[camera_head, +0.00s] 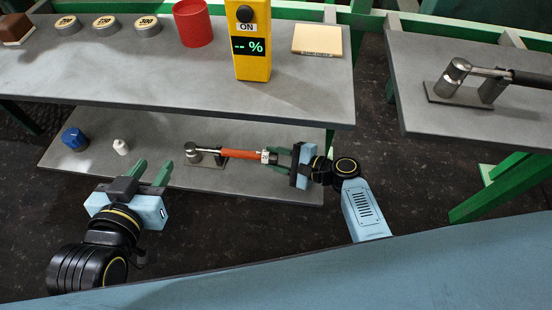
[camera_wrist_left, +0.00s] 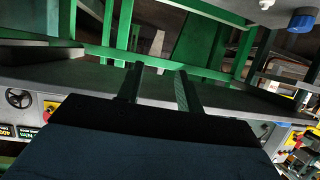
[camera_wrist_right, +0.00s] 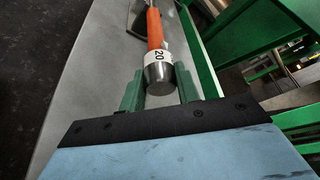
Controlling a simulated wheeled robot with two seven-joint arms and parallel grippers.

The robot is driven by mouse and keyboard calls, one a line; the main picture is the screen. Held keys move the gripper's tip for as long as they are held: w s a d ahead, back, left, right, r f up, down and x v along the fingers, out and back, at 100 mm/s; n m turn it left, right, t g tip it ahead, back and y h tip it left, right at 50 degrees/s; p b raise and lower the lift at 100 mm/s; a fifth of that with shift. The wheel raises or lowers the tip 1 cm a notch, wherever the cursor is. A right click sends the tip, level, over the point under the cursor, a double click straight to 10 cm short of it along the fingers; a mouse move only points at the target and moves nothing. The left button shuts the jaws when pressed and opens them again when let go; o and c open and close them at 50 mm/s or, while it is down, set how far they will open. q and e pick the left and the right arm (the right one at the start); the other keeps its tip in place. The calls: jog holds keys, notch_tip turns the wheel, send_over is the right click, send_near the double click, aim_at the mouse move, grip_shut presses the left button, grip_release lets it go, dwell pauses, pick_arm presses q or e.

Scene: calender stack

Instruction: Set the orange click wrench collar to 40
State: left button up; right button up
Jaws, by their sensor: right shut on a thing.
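The orange click wrench (camera_head: 238,153) lies along the lower grey shelf, its metal head at a dark stand (camera_head: 205,158). Its collar is a white band with a metal end cap. In the right wrist view the orange handle (camera_wrist_right: 154,28) leads to the collar (camera_wrist_right: 158,56), which shows 20. My right gripper (camera_head: 277,157) is shut on the collar end, one green finger on each side; it also shows in the right wrist view (camera_wrist_right: 160,90). My left gripper (camera_head: 151,173) is open and empty, in front of the shelf's left part.
A blue knob (camera_head: 75,139) and a small white item (camera_head: 121,147) stand on the lower shelf. The upper shelf holds a yellow meter (camera_head: 251,40) reading "-- %", a red cup (camera_head: 193,22), round weights (camera_head: 106,25) and a pale block (camera_head: 317,39). Another wrench (camera_head: 490,72) lies on the right table.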

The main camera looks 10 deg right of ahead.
pick_arm(q)
jog(key=shift+w+d+r+t, duration=0.2)
jog(key=shift+r+t, duration=0.2)
jog(key=shift+r, duration=0.15)
pick_arm(e)
jog(key=o, duration=1)
jog(key=shift+s+d+r, duration=0.1)
jog(key=shift+s+d, duration=0.05)
jog(key=shift+d, duration=0.05)
jog(key=p+v, duration=0.2)
jog(key=v, duration=0.3)
jog(key=p+v, duration=0.2)
jog(key=v, duration=0.4)
jog(key=shift+s+d+r, duration=0.1)
jog(key=shift+s+d, duration=0.05)
jog(key=shift+d, duration=0.1)
pick_arm(q)
jog(key=s+a+f+g+y, duration=0.3)
jog(key=s+a+f+g, duration=0.3)
jog(key=s+f+g, duration=0.4)
jog(key=shift+s+f+n+g, duration=0.3)
jog(key=shift+s+f+g, duration=0.1)
jog(key=shift+s, duration=0.85)
pick_arm(e)
jog(key=shift+s+d+r, duration=0.1)
jog(key=shift+s+d, duration=0.3)
jog(key=shift+d, duration=0.1)
